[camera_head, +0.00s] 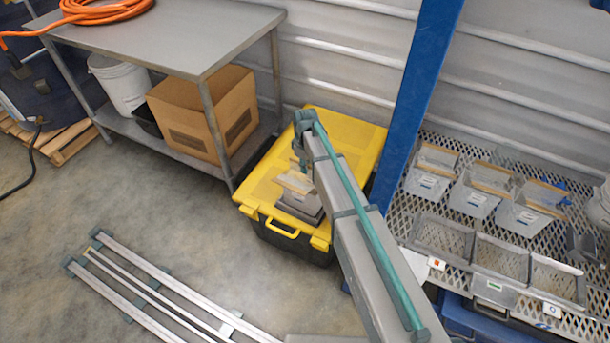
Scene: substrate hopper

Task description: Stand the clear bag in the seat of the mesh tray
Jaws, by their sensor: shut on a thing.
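My gripper (301,163) points down over the yellow lid at the picture's centre. It is shut on the clear bag (296,184), which shows a pale tan top edge. My arm hides part of the bag, and I cannot tell whether its base touches the grey block-like item (302,203) just below it. The mesh tray (472,243) is at the right, well apart from my gripper. It has three open-topped mesh seats side by side, with small tags on the front. The seats look empty.
Three clear bags with tan tops (475,196) stand behind the tray on the mesh shelf (440,140). A blue post (412,90) rises between the yellow-lidded tote (352,130) and the shelf. A metal table (165,38) stands left. Rails (150,292) lie on the floor.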

